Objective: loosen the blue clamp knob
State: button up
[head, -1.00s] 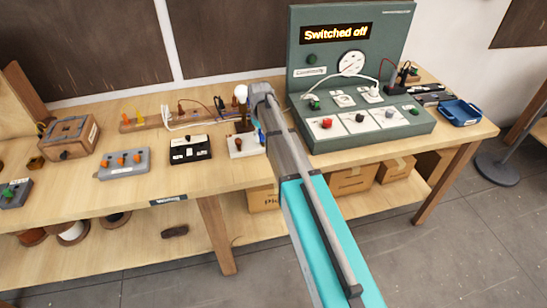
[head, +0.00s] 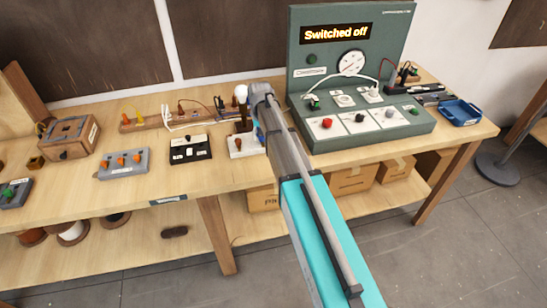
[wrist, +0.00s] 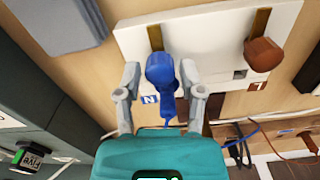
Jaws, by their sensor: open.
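The blue clamp knob (wrist: 161,70), with a tapering lever-like part, sits on a white base (wrist: 205,35) in the wrist view. A small tag marked N lies beside it, and a brown knob (wrist: 263,55) is to its right, by a tag that may read 1. My gripper (wrist: 160,72) is open, with one finger on each side of the blue knob. Gaps show between the fingers and the knob. In the head view the white base (head: 247,152) carries the white bulb (head: 241,92), and my arm largely hides the gripper and blue knob.
The green test panel (head: 350,85) reads "Switched off" and stands right of my arm. A black switch box (head: 190,149) and a grey box (head: 123,164) with orange knobs stand to the left. A blue tray (head: 461,112) is at the far right.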

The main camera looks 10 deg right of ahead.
jog(key=m, duration=0.4)
jog(key=shift+m, duration=0.3)
jog(key=m, duration=0.3)
jog(key=shift+m, duration=0.4)
jog(key=m, duration=0.3)
jog(key=shift+m, duration=0.4)
jog(key=m, duration=0.4)
notch_tip(320, 180, up, 14)
jog(key=p, duration=1.4)
jog(key=s+f+n+b, duration=0.4)
jog(key=s+n, duration=0.1)
jog(key=s, duration=0.3)
jog(key=s+f+n+b, duration=0.5)
jog(key=s+n, duration=0.1)
jog(key=s, duration=0.3)
jog(key=shift+d+f+n, duration=0.2)
jog(key=shift+n, duration=0.1)
jog(key=shift+s, duration=0.1)
jog(key=s+n, duration=0.6)
jog(key=s, duration=0.2)
jog(key=shift+s, duration=0.25)
